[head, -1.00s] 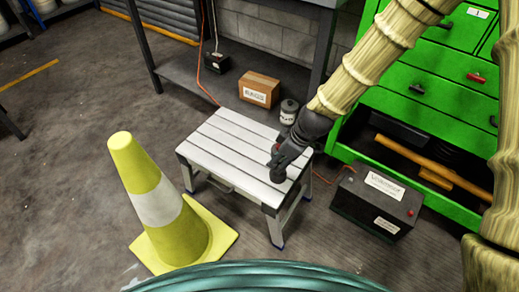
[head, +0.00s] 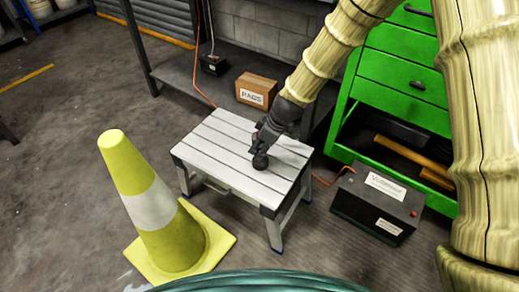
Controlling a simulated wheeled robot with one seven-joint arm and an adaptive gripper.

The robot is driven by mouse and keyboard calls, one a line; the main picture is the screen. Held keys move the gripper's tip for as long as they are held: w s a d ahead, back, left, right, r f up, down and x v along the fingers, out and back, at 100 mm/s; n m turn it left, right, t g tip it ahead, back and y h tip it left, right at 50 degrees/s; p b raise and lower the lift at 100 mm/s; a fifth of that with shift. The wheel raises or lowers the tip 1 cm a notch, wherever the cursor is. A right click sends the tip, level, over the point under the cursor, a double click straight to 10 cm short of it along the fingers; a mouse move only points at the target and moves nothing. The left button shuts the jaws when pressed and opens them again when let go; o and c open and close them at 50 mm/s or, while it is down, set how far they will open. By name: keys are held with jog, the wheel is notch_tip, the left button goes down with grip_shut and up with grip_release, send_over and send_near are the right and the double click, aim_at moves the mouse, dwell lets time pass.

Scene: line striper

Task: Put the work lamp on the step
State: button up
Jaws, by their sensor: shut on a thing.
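The step (head: 212,150) is a low folding platform with a pale slatted top and grey legs, standing on the floor in the middle of the head view. My gripper (head: 262,147) is over the middle of its top, pointing down and shut on a small dark thing with a rounded end, which I take for the work lamp (head: 260,162). The gripper covers much of the lamp. I cannot tell whether the lamp touches the slats or hangs just above them.
A yellow and white cone (head: 151,205) stands close at the step's left front. A black battery box (head: 378,205) is on the floor to the right, by a green tool cabinet (head: 402,95). Behind are a cardboard box (head: 256,90) and a grey shelf (head: 180,72).

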jog(key=shift+f, duration=0.15)
jog(key=o, duration=1.3)
jog(key=p+v, duration=0.4)
jog(key=v, duration=0.8)
jog(key=s+d+f+m, duration=0.1)
jog(key=s+f, duration=0.1)
jog(key=f, duration=0.2)
jog(key=s+d+f+m+h, duration=0.1)
jog(key=s+d+f, duration=0.1)
jog(key=f, duration=0.2)
jog(key=s+d+f+m, duration=0.1)
jog(key=s+d+f, duration=0.1)
jog(key=s+f, duration=0.1)
jog(key=shift+d+f+m+g, duration=0.1)
jog(key=shift+f+m+g, duration=0.2)
jog(key=shift+f, duration=0.15)
jog(key=s+d+f+m+h, duration=0.1)
jog(key=s+d+f+m, duration=0.2)
jog(key=s, duration=0.7)
jog(key=s+d+f+m+h, duration=0.1)
jog(key=s+d+f+m, duration=0.2)
jog(key=s+d+f, duration=0.3)
jog(key=s+d+f+m+g+h, duration=0.1)
jog(key=s+d+f+m, duration=0.3)
jog(key=s, duration=1)
notch_tip(320, 180, down, 4)
jog(key=shift+s+d+r, duration=0.1)
jog(key=shift+d, duration=0.05)
